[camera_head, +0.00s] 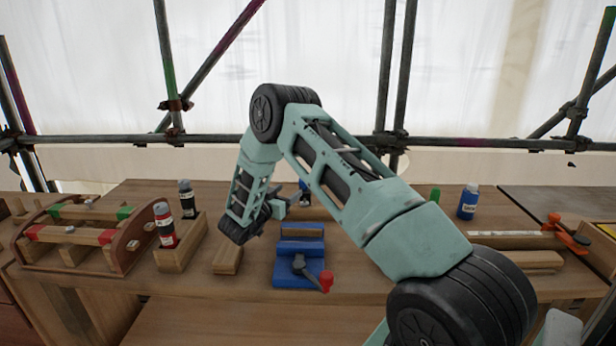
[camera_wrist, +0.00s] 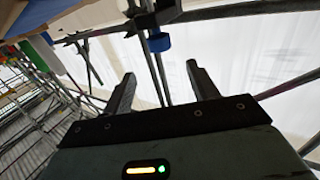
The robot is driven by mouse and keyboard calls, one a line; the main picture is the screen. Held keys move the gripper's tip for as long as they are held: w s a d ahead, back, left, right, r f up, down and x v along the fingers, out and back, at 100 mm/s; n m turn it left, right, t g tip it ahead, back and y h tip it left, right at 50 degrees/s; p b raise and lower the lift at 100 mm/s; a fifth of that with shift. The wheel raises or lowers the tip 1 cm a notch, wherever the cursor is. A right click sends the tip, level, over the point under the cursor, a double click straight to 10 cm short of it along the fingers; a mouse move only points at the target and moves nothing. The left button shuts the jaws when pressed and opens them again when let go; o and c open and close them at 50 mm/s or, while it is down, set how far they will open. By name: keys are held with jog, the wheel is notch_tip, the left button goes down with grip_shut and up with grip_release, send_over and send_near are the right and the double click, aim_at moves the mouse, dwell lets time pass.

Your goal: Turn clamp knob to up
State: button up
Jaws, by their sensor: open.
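A blue clamp (camera_head: 299,245) stands on the workbench near the middle in the head view. On its front is a dark lever (camera_head: 308,270) that slants down to the right and ends in a red knob (camera_head: 326,280). My gripper (camera_head: 290,196) is above and behind the clamp, apart from it, partly hidden by my own arm. In the wrist view my gripper (camera_wrist: 163,88) is open, its two fingers spread with nothing between them. The red knob cannot be made out in the wrist view.
A wooden rack (camera_head: 75,236) with red and green pieces is at the left. A red bottle (camera_head: 165,224) and a dark bottle (camera_head: 187,200) stand beside it. A blue bottle (camera_head: 468,202) and an orange clamp (camera_head: 566,234) are at the right. Scaffold poles (camera_head: 390,70) stand behind the bench.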

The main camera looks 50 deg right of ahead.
aim_at(305, 183)
jog(key=w+d+p, duration=0.1)
jog(key=d, duration=0.7)
jog(key=w+d+p, duration=0.1)
jog(key=d, duration=0.4)
jog(key=shift+w+p, duration=0.3)
jog(key=shift+w, duration=0.05)
jog(key=c, duration=1)
